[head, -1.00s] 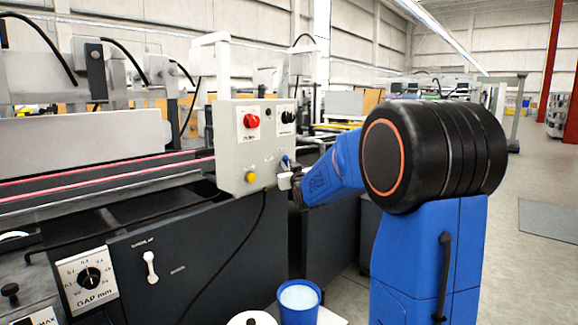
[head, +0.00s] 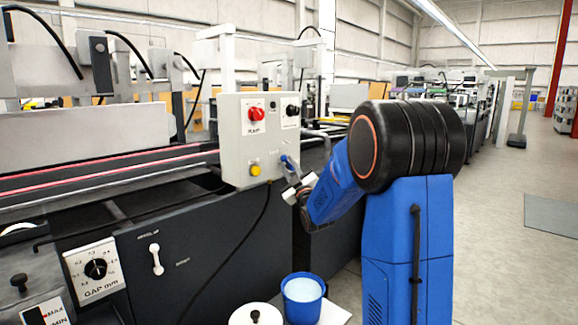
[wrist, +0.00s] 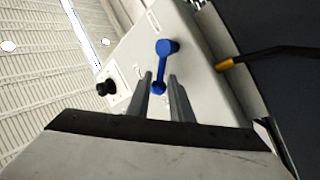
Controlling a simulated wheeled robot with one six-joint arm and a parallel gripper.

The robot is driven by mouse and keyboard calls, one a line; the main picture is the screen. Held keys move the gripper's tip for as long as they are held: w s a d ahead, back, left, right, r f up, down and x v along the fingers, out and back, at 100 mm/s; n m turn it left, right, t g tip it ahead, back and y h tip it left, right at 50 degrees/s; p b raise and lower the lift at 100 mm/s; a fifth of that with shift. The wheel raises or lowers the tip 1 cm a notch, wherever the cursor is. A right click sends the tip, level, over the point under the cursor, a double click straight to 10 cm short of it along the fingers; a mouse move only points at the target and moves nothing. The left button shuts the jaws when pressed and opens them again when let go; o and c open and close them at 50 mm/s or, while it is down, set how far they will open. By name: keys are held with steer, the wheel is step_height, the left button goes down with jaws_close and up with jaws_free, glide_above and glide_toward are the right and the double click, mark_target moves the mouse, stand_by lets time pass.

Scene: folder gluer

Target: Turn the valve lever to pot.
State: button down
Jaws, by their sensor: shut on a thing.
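The blue valve lever (head: 287,162) is on the lower right of the light grey control box (head: 236,140). In the wrist view the lever (wrist: 164,60) has a round hub at the top and a rounded knob at its lower end. My gripper (wrist: 160,82) is shut on the lever near the knob, with one grey finger on each side. In the head view my gripper (head: 296,186) is just below and right of the lever, at the box's lower right edge. The lever's markings are too small to read.
The box also carries a red knob (head: 256,114), a black knob (head: 292,110) and a yellow button (head: 255,170) with a black cable below. A blue pot (head: 302,299) of pale liquid stands beneath, beside a white lid (head: 255,314). Open floor lies to the right.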

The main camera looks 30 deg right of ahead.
stand_by(0.4)
steer(key=c, duration=1.6)
jaws_free()
steer(key=v, duration=1.7)
steer(key=shift+s+f, duration=0.15)
steer(key=shift+s, duration=0.05)
steer(key=shift+a, duration=0.15)
